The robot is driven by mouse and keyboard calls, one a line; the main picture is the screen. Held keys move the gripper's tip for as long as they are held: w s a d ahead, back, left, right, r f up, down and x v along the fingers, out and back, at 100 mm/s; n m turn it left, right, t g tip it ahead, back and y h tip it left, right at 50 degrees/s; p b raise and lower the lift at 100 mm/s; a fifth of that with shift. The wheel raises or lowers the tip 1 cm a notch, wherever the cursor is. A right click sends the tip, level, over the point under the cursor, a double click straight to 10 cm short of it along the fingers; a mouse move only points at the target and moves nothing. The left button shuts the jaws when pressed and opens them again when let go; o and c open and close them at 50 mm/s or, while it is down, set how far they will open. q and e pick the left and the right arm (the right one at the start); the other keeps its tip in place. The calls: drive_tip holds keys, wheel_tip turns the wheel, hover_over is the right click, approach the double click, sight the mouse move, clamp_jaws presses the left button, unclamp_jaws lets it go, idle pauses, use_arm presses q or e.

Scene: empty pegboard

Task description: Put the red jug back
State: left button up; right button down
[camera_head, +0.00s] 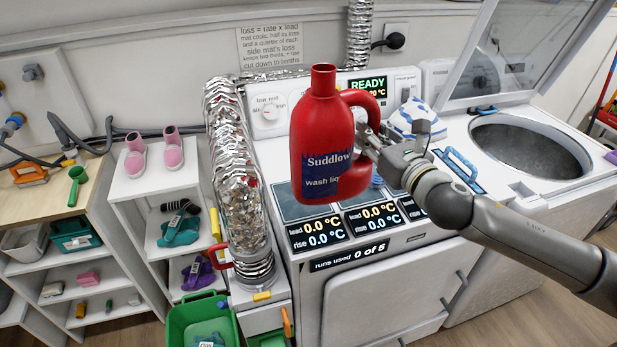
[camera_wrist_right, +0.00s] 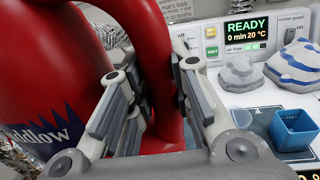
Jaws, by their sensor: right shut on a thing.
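The red jug (camera_head: 322,125) is upright in the head view, with a blue label reading "Suddlow wash liq". It appears held above the front of the white machine top, in front of the control panel. My right gripper (camera_head: 372,146) comes in from the right and is shut on the jug's handle. In the right wrist view, the fingers (camera_wrist_right: 152,95) lie on both sides of the red handle (camera_wrist_right: 156,50), and the jug body (camera_wrist_right: 50,75) fills the left. The jug's underside is hidden. My left gripper is not in view.
A foil duct (camera_head: 238,180) stands left of the machine. Stones (camera_wrist_right: 290,65) and a blue cup (camera_wrist_right: 298,128) sit right of the handle. An open-lidded washer (camera_head: 525,145) is at right. White shelves (camera_head: 150,190) hold shoes at left; a green bin (camera_head: 200,320) is below.

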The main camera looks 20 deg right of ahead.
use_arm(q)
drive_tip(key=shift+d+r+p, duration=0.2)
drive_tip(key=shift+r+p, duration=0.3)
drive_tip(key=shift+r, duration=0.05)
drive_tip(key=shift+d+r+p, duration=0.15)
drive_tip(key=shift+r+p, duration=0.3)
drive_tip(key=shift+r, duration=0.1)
use_arm(e)
drive_tip(key=w+a+f, duration=0.3)
drive_tip(key=w+f, duration=0.9)
drive_tip(key=shift+w+a+f, duration=0.15)
drive_tip(key=shift+w+a, duration=0.1)
drive_tip(key=shift+w, duration=0.1)
drive_tip(key=shift+f, duration=0.2)
drive_tip(key=c, duration=1.6)
unclamp_jaws()
drive_tip(key=shift+s+f, duration=0.1)
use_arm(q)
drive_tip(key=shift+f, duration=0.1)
use_arm(e)
drive_tip(key=shift+o, duration=1.4)
